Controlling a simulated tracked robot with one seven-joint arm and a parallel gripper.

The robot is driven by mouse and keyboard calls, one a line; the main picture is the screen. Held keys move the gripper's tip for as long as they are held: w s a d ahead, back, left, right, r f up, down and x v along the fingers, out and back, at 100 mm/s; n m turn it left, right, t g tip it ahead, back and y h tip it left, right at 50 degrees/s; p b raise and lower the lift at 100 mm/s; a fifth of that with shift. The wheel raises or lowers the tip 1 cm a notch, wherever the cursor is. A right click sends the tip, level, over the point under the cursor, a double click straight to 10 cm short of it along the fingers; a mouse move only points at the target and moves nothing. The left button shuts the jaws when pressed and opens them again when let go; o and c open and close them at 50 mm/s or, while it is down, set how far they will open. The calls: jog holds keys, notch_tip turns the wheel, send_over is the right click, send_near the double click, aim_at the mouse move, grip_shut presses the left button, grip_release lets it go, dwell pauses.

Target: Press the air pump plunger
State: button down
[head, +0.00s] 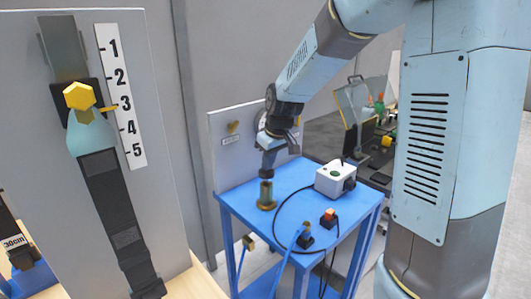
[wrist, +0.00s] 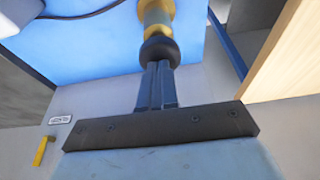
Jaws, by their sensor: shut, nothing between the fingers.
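In the head view my gripper (head: 267,172) is pointing down directly over the pump, and the knob is hard to make out there.
A white box (head: 334,180) with a black cable and an orange-topped block (head: 328,217) are on the table to the right. An upright grey panel (head: 232,160) stands behind the pump. A large board (head: 165,205) with a strap and numbered scale stands at the left.

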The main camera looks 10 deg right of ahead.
jog(key=shift+f, duration=0.8)
jog(key=shift+s+f, duration=0.2)
jog(key=shift+f, duration=0.1)
jog(key=shift+r, duration=0.3)
jog(key=w+v, duration=0.1)
jog(key=v, duration=1.2)
jog(key=shift+a+r, duration=0.3)
jog(key=shift+r, duration=0.3)
jog(key=shift+w, duration=0.1)
